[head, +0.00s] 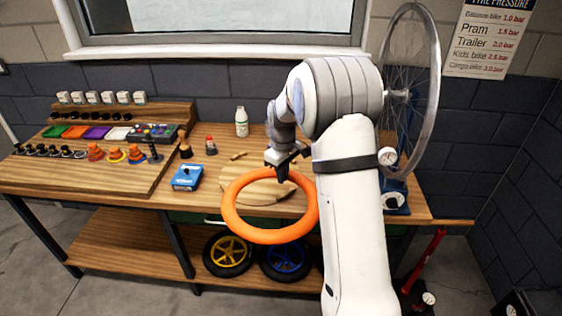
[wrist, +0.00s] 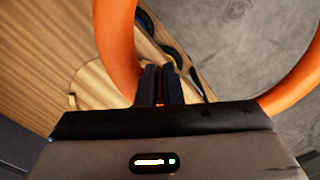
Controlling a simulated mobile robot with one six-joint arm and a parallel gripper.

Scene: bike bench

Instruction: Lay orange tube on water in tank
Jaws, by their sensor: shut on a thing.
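The orange tube (head: 231,217) is a large ring, held in the air above the front edge of the workbench in the head view. My gripper (head: 283,177) is shut on the far side of its rim. In the wrist view the tube (wrist: 116,45) curves up from the fingers on the left and shows again at the right. The fingertips of my gripper (wrist: 161,88) are close together, with a little orange between them. I cannot make out a water tank in either view.
A round wooden board (head: 262,191) lies on the bench below the tube. A blue box (head: 187,178), a white bottle (head: 241,122) and a wheel on a stand (head: 432,85) are nearby. Two small wheels (head: 228,256) sit on the lower shelf. Floor is clear at front left.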

